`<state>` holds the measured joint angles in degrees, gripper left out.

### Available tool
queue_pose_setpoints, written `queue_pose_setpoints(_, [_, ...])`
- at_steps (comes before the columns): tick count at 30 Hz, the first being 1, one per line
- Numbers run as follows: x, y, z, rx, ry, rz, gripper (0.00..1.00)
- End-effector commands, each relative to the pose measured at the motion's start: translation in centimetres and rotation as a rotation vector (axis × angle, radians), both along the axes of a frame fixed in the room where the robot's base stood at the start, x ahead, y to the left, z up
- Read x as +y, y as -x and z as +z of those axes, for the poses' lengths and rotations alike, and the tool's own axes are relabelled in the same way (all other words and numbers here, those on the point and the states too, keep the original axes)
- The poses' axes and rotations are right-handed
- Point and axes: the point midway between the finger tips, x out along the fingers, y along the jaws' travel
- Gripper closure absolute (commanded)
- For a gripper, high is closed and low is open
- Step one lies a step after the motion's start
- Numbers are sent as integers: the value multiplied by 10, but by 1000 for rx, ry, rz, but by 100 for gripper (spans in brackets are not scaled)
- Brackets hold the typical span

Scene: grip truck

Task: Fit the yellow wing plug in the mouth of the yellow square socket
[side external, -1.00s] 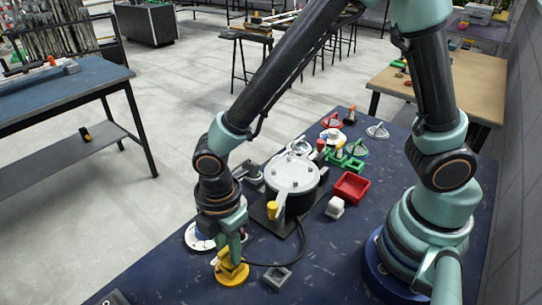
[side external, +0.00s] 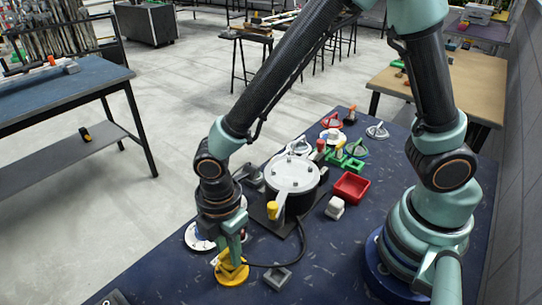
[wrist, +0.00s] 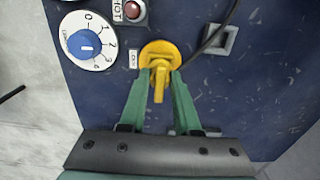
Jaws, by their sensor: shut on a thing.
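The yellow wing plug (wrist: 160,82) shows in the wrist view as a narrow upright bar between my fingers. My gripper (wrist: 160,73) is shut on it. A round yellow flange (wrist: 152,48) lies at the far end of the bar. In the side view, the yellow flange (side external: 232,276) is at the blue table top, directly below my gripper (side external: 231,262). I cannot tell whether this flange is part of the plug or the yellow square socket. No square yellow mouth is visible; the fingers and the plug hide part of the flange.
A grey square socket (side external: 278,278) lies just right of the yellow piece. A black cable (side external: 300,245) runs close by. A white dial plate with a blue knob (wrist: 84,44) is to the left in the wrist view. A red tray (side external: 351,187) stands farther back.

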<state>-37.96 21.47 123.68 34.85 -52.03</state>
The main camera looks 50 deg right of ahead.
Motion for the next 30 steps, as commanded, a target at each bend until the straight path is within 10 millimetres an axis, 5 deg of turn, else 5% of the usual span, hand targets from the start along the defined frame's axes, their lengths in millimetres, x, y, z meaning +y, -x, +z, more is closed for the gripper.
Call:
queue_pose_setpoints(19, [0, 0, -4, -1, -1, 0, 100])
queue_pose_setpoints(20, [0, 0, -4, -2, -1, 0, 61])
queue_pose_setpoints(22, [0, 0, -4, -2, -1, 0, 35])
queue_pose_setpoints(29, [0, 0, -4, -1, -1, 0, 34])
queue_pose_setpoints(30, [0, 0, -4, -1, 0, 0, 23])
